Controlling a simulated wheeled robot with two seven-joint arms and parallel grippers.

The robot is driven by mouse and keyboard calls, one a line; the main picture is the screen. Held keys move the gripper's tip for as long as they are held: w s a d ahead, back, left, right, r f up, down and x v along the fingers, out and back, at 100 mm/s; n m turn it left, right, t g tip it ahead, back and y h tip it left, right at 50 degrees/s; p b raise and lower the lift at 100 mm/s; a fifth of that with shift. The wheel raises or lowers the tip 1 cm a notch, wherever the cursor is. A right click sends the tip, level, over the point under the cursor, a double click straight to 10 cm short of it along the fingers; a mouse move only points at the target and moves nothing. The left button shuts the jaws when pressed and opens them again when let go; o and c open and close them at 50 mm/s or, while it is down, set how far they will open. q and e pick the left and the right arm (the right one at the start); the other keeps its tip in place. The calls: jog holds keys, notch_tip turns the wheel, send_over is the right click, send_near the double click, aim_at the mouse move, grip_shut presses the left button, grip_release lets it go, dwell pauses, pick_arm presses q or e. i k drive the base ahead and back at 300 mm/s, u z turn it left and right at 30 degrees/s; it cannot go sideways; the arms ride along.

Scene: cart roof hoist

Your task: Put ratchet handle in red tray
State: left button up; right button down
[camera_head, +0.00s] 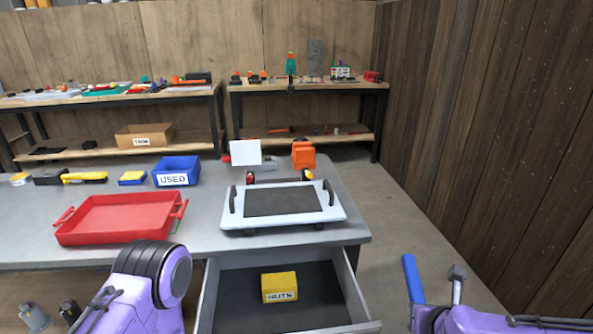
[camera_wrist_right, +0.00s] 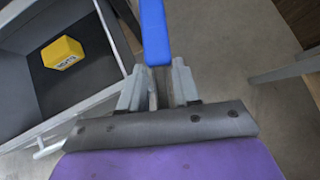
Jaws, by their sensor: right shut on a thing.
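The ratchet handle (camera_head: 411,280) shows as a long blue bar at the lower right of the head view, off the right side of the workbench. In the right wrist view the blue handle (camera_wrist_right: 155,32) points up from between the fingers of my right gripper (camera_wrist_right: 157,80), which is shut on it. The red tray (camera_head: 119,219), with raised handles at its ends, sits on the left part of the grey workbench and looks empty. My left arm comes in low in front of the tray. Its gripper is not visible.
An open drawer (camera_head: 211,299) under the bench holds a yellow nuts box (camera_head: 279,287). A white platform cart (camera_head: 283,224) stands on the bench right of the tray. Behind the tray are a blue "USED" bin (camera_head: 177,168) and small tools. A wooden wall (camera_head: 480,130) closes the right.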

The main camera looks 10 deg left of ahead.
aim_at(132, 219)
jog(key=z, duration=2.05)
jog(key=k, duration=1.7)
jog(key=u, duration=2.35)
jog(key=i, duration=0.95)
jog(key=u, duration=0.05)
